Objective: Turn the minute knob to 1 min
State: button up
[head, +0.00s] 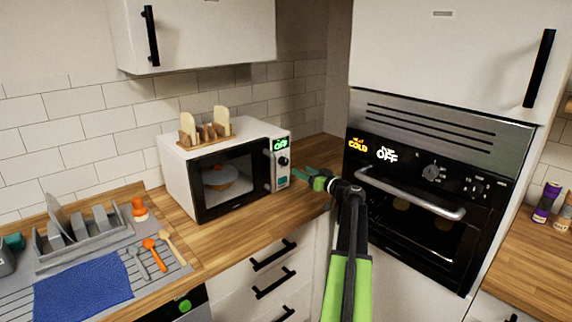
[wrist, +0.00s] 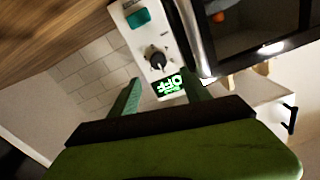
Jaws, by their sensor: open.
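The white microwave (head: 180,178) stands on the wooden counter. Its right-hand panel has a green lit display (head: 280,144) reading OFF and a dark round knob (head: 283,161) below it. In the wrist view the panel is upside down and tilted, with the knob (wrist: 158,58), the OFF display (wrist: 170,86) and a teal button (wrist: 139,18). My gripper (head: 304,176) is open and empty, just right of the panel in the head view. In the wrist view its green fingers (wrist: 161,86) point towards the panel, apart from the knob.
A built-in black oven (head: 410,200) with a long bar handle (head: 410,192), knobs and lit COLD and OFF displays is at the right. A wooden rack (head: 205,131) holding bread slices stands on the microwave. A dish rack (head: 80,240) and utensils are at the left.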

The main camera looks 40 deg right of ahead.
aim_at(286, 162)
jog(key=w, duration=0.7)
jog(key=w+d, duration=0.1)
jog(key=w, duration=0.3)
jog(key=shift+s, duration=0.1)
grip_shut()
jog(key=shift+a+f, duration=0.1)
jog(key=shift+f, duration=0.05)
